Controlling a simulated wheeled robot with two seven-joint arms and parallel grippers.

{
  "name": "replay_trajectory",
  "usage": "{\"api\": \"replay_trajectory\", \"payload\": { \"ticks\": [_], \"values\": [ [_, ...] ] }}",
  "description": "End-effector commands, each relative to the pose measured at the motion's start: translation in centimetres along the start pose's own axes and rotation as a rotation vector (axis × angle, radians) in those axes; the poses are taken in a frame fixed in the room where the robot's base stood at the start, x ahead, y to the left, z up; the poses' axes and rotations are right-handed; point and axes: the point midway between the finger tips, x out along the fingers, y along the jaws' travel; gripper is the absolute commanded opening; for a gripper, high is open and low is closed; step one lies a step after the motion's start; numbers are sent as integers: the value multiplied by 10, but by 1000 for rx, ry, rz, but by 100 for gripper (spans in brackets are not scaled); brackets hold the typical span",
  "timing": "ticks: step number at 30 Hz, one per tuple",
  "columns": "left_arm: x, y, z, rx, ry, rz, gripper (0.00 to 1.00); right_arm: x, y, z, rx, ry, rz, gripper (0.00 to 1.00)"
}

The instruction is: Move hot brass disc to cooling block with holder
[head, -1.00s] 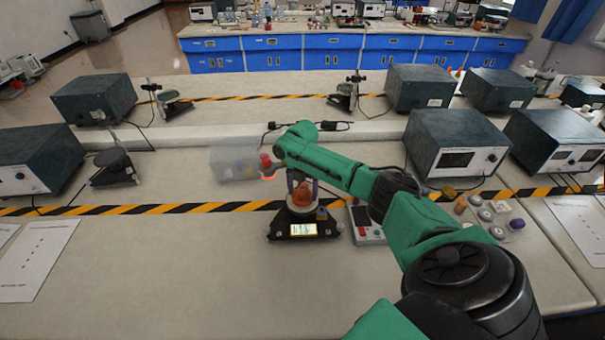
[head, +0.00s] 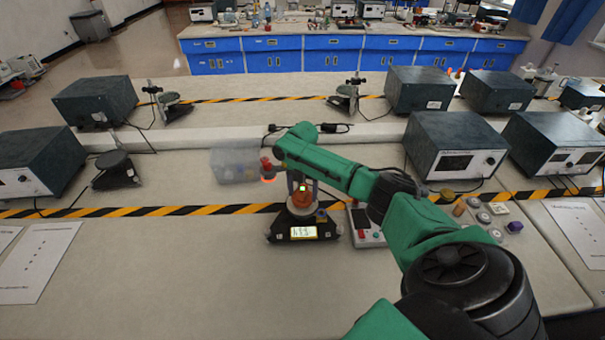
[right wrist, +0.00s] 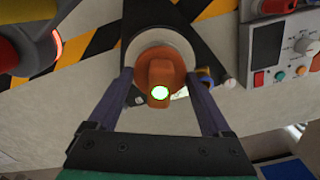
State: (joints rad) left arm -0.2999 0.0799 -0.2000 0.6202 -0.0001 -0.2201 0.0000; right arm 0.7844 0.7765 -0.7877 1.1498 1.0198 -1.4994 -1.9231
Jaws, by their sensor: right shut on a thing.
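My right gripper (head: 302,189) is shut on an orange knob-like piece, likely the holder (head: 302,201), at the middle of the bench. In the right wrist view, the gripper (right wrist: 167,95) has one finger on each side of the orange piece (right wrist: 160,72), which shows a lit green spot. It sits over a pale round part (right wrist: 163,40) on a dark base (head: 275,232) with a lit display. A red-topped piece (head: 266,162) with a glowing orange underside is to the left; its glowing edge shows in the wrist view (right wrist: 57,43). I cannot clearly identify the brass disc or cooling block.
A clear bin (head: 232,166) stands behind left. A control box (head: 366,226) with knobs is close on the right. Small pots (head: 497,208) and grey instrument boxes (head: 458,145) stand further right.

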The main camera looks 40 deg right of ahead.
Motion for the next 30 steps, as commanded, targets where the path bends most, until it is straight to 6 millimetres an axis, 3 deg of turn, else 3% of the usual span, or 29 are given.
{"api": "replay_trajectory", "payload": {
  "ticks": [4, 13, 24, 30],
  "values": [
    [-13, 0, -1, 0, 0, 0, 50, -13, 0, 0, 0, -1, 2, 28],
    [-14, 0, -1, 0, 0, 0, 50, -12, -2, 1, 1, -2, 1, 28],
    [-46, 0, -4, 0, 0, 0, 50, -15, -41, 10, 2, -2, -1, 28],
    [-55, -1, -5, 0, 0, 0, 50, -12, -58, 14, 1, -2, 1, 28]
  ]
}}
